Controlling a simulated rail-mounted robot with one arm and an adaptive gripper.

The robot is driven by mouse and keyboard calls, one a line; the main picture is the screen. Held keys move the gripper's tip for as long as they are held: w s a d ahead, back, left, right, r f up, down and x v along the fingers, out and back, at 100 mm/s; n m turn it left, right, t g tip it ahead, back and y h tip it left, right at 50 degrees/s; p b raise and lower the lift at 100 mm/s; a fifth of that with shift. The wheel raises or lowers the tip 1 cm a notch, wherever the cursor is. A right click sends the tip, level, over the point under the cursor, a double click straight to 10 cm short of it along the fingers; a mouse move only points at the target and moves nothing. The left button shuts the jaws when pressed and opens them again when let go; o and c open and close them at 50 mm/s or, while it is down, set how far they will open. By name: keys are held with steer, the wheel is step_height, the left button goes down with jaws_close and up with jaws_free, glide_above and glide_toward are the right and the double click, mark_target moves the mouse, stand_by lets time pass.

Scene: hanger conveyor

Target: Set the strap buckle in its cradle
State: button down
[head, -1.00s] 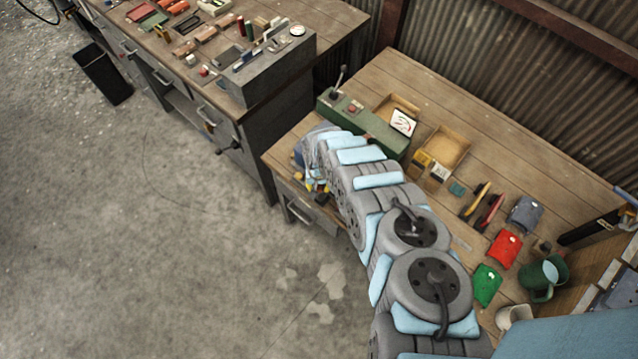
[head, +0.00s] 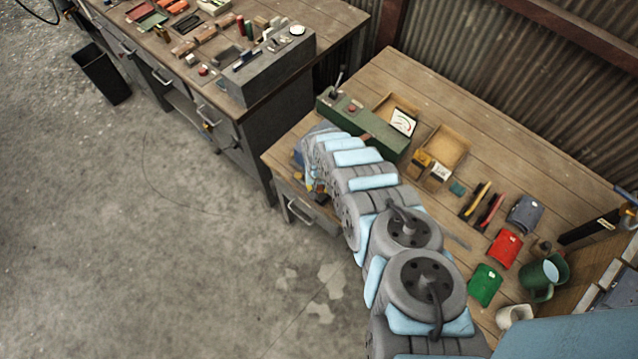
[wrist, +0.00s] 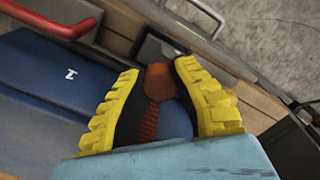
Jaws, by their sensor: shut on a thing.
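In the wrist view my gripper (wrist: 157,70) has its two yellow-ribbed fingers shut on an orange-brown piece (wrist: 158,84), which I take for the strap buckle. A ribbed strip of the same colour (wrist: 148,124) runs back between the fingers. Part of the piece is hidden by the fingers. A small dark block (wrist: 154,48) lies just beyond the fingertips; I cannot tell whether it is the cradle. In the head view my gripper (head: 316,186) is at the near left edge of the wooden bench, mostly hidden by my arm.
A blue panel with a white mark (wrist: 70,74) lies left of the fingers in the wrist view, with a red bar (wrist: 45,20) beyond it. A green control box (head: 362,125), open wooden tray (head: 462,142), and red (head: 504,248) and green (head: 486,285) pouches are on the bench.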

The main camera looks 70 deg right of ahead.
steer(key=shift+f+b, duration=0.4)
steer(key=shift+f, duration=0.3)
steer(key=c, duration=0.9)
jaws_free()
steer(key=shift+r, duration=0.15)
step_height(320, 180, up, 12)
stand_by(0.4)
stand_by(0.4)
